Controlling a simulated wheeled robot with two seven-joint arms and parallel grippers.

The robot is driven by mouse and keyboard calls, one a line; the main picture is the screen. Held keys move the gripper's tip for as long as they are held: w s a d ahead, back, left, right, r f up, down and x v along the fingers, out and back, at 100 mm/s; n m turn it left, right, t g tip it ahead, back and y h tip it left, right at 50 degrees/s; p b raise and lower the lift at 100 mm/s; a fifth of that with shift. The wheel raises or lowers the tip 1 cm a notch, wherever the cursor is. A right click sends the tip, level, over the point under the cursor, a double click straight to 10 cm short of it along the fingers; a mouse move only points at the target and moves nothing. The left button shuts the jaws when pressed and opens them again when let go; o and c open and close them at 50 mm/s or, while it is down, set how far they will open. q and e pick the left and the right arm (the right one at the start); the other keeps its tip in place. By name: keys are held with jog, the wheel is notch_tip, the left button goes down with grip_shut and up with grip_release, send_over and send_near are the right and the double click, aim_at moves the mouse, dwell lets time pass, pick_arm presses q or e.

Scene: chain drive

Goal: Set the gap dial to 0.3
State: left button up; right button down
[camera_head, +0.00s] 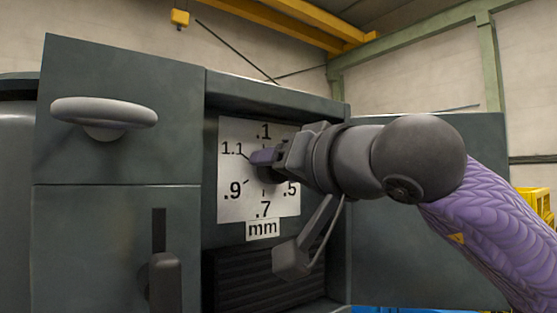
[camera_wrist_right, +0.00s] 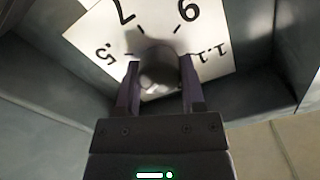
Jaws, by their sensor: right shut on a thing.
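The gap dial is a white square plate (camera_head: 233,208) set in a recess of the grey machine. It carries black numbers .1, .5, .7, .9 and 1.1, with an "mm" label (camera_head: 262,229) below. The .3 mark is hidden behind my right gripper in the head view. The dark grey knob (camera_head: 266,175) stands at the plate's middle. My right gripper (camera_head: 262,160) is shut on it. In the right wrist view the knob (camera_wrist_right: 158,72) sits between the two purple fingers, and the plate appears upside down. I cannot tell where the knob's pointer stands. My left gripper is not in view.
A grey panel with an oval handle (camera_head: 104,111) is left of the recess. A dark lever (camera_head: 160,270) stands below it. An open grey door (camera_head: 405,255) is behind my right arm. Dark ribbed slats (camera_head: 240,283) lie below the dial.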

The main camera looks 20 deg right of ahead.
jog(key=shift+a+f+n, duration=0.1)
jog(key=shift+f+n, duration=0.1)
jog(key=shift+n, duration=0.4)
jog(key=shift+c, duration=1)
grip_release()
jog(key=shift+r, duration=0.1)
jog(key=shift+s, duration=0.15)
jog(key=b+v, duration=0.3)
jog(key=v, duration=0.6)
jog(key=shift+s+d+b, duration=0.2)
jog(key=shift+s+b, duration=0.1)
jog(key=shift+b, duration=0.05)
